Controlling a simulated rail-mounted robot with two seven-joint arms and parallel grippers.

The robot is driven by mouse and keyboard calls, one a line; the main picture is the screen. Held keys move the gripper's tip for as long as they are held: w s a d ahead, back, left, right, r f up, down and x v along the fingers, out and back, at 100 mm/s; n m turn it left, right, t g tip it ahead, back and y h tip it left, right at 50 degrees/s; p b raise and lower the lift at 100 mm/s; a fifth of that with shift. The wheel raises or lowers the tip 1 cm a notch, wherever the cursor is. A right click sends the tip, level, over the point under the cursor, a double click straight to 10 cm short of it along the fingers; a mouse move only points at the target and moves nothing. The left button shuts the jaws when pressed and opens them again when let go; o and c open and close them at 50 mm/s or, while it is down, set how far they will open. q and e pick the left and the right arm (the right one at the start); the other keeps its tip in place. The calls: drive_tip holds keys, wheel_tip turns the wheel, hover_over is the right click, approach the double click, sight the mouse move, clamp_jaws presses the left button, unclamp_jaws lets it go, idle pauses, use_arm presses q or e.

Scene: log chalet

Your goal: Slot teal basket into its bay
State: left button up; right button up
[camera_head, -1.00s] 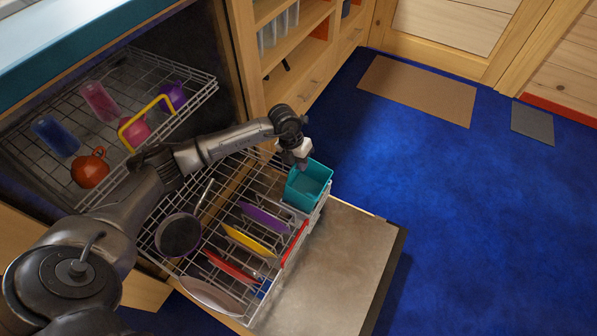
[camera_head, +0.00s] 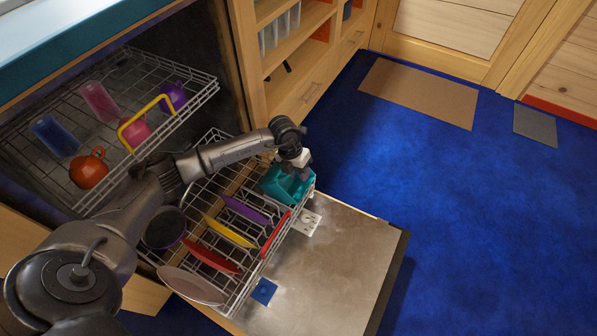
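The teal basket (camera_head: 284,186) is at the far right corner of the pulled-out lower rack (camera_head: 248,285). It looks tilted, and its far side is partly hidden by my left gripper (camera_head: 304,174). That gripper points down at the basket's upper right edge and seems to touch it. Its fingers are too small and dark to show whether they grip the rim. I cannot make out the basket's bay under or around it. My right gripper is not in view.
The lower rack holds purple, yellow and red plates, a dark pan (camera_head: 165,228) and a pale oval dish (camera_head: 191,286). The open door (camera_head: 335,255) lies below.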

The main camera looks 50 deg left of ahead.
use_arm(q)
drive_tip(key=p+v, duration=0.4)
drive_tip(key=v, duration=0.6)
drive_tip(key=shift+o, duration=0.4)
drive_tip(key=shift+p+v, duration=0.4)
drive_tip(key=shift+v, duration=0.4)
drive_tip(key=shift+w+a+r, duration=0.1)
drive_tip(key=shift+r, duration=0.1)
